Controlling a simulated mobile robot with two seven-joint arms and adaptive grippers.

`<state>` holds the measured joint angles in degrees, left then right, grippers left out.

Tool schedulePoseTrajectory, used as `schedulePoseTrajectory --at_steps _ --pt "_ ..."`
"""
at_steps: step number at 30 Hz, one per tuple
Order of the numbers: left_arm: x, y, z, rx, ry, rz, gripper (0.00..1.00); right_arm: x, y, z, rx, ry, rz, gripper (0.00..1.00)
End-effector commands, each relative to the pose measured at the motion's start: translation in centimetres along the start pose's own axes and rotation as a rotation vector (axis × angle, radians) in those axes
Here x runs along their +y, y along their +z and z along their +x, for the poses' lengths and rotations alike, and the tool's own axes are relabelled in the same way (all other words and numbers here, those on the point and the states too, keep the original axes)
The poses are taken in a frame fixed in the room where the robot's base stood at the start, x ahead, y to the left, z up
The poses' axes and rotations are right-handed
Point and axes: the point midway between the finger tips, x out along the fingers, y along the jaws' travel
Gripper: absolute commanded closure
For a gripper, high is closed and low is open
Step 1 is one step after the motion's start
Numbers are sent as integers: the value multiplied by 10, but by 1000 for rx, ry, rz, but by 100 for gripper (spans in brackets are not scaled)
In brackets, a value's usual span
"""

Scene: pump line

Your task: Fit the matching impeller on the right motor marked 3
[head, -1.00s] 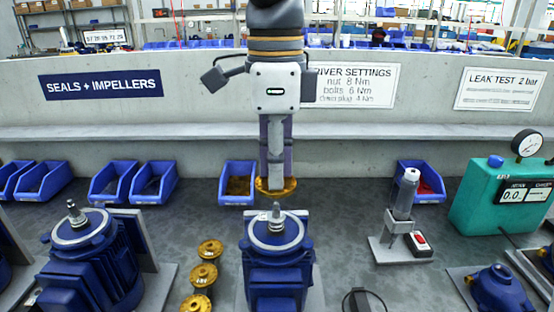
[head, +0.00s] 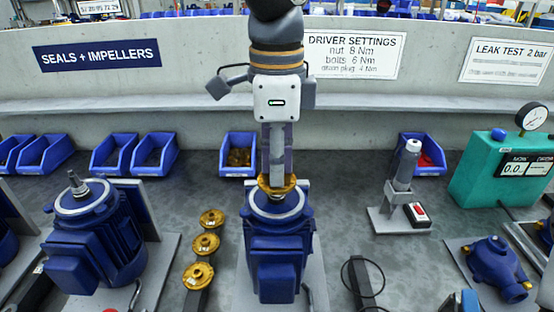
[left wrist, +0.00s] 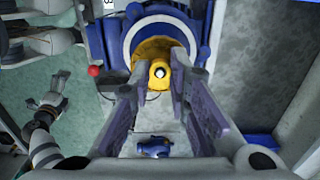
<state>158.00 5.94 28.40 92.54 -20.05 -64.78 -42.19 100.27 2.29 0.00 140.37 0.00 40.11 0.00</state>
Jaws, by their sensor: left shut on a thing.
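My left gripper (head: 276,176) points straight down over the blue motor (head: 274,245) in the middle of the head view. It is shut on a golden impeller (head: 264,183), which sits low over the motor's top ring and hides its shaft there. In the left wrist view, the impeller (left wrist: 150,48) lies inside the motor's pale ring (left wrist: 130,38), between the purple fingers (left wrist: 160,88). A small pale spot shows in its hub, perhaps the shaft tip. Whether the impeller is fully seated cannot be told. My right gripper is not in view.
Several golden impellers (head: 205,244) stand in a row left of this motor. Another blue motor (head: 88,225) with a bare shaft stands further left. A driver in its stand (head: 402,180), a teal gauge box (head: 490,170) and a blue pump casing (head: 492,262) are to the right. Blue bins (head: 238,143) line the back.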

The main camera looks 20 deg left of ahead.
Motion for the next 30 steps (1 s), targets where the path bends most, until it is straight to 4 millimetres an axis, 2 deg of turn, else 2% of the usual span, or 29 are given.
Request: schedulePoseTrajectory --at_steps 29,30 --pt "0 0 5 0 0 0 100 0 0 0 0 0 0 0" --pt "0 0 5 0 -1 0 74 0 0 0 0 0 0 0"
